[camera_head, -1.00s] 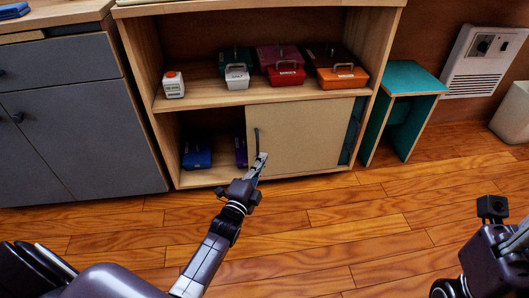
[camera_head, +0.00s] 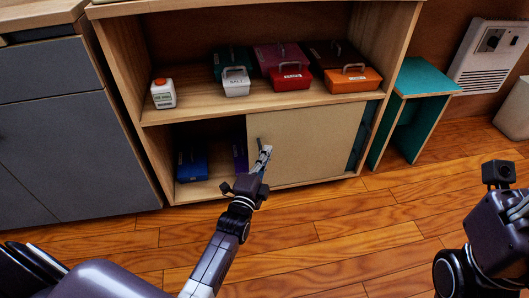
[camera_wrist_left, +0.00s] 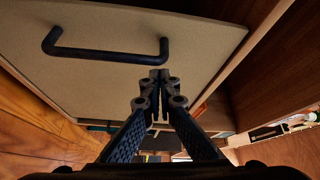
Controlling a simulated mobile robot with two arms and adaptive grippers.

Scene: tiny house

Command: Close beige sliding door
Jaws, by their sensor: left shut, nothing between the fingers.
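The beige sliding door (camera_head: 312,140) covers the right part of the cabinet's lower compartment; the left part is open. Its dark bar handle is near the door's left edge, mostly behind my left gripper (camera_head: 264,156) in the head view. In the left wrist view the beige panel (camera_wrist_left: 150,25) and the whole handle (camera_wrist_left: 105,55) show. My left gripper (camera_wrist_left: 158,80) is shut and empty, its tips close to the handle's end but not around it; I cannot tell whether they touch. My right gripper (camera_head: 520,208) is partly cut off at the right edge, away from the door.
A blue box (camera_head: 192,163) and a purple box (camera_head: 240,157) stand in the open lower left. Several toolboxes and a white bottle (camera_head: 163,93) stand on the upper shelf. A teal stool (camera_head: 424,80) is right of the cabinet, grey drawers (camera_head: 70,125) left. Wooden floor in front is clear.

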